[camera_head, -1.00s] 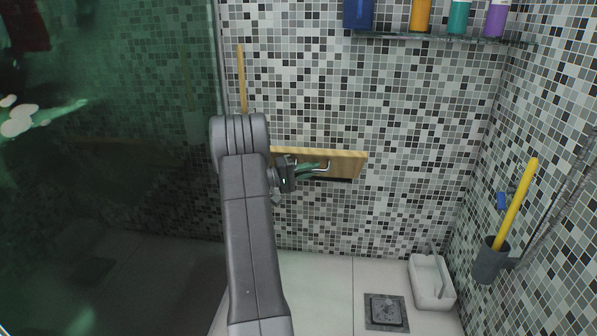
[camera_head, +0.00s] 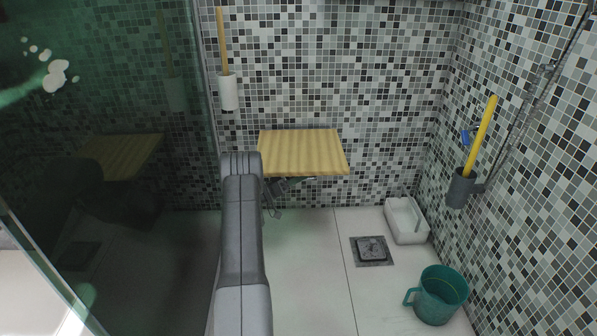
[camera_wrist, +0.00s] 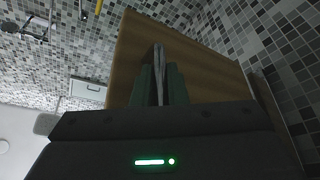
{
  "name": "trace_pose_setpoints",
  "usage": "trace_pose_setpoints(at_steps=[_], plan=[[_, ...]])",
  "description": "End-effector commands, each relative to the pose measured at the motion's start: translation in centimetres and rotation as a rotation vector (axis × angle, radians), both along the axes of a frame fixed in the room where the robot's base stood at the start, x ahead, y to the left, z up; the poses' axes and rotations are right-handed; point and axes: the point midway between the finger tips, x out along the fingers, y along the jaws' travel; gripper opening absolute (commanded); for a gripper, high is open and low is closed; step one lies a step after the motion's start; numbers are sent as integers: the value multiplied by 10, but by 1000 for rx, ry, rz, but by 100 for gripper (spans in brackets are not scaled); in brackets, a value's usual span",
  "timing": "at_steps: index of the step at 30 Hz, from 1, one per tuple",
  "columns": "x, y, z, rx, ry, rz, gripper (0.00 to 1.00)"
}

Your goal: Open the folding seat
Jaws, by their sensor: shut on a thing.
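The folding seat (camera_head: 303,148) is a light slatted wooden panel on the mosaic wall. In the head view its top face shows, and it stands out from the wall, roughly level. My gripper (camera_head: 293,184) is just under its front edge, partly hidden by the seat and my arm. In the wrist view my gripper (camera_wrist: 160,85) has its green fingers closed around a grey metal bar, against the brown wooden underside of the seat (camera_wrist: 205,72). How the bar joins the seat is hidden.
A teal bucket (camera_head: 441,296) stands on the floor at right, near a white basin (camera_head: 406,221) and a floor drain (camera_head: 371,250). A dark holder with a yellow-handled brush (camera_head: 461,188) hangs on the right wall. A glass panel (camera_head: 110,130) bounds the left.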

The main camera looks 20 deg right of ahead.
Motion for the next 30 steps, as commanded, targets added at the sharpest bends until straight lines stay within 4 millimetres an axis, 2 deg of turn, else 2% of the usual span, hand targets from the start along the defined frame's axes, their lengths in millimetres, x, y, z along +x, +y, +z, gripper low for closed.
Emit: trace_pose_setpoints(at_steps=[6,18,19,20,30], plan=[[3,0,-8,-11,-35,1,0],[3,0,-12,-8,-36,3,0],[3,0,-12,-8,-36,3,15],[3,0,-12,-8,-34,4,20],[3,1,-11,-10,-37,2,22]])
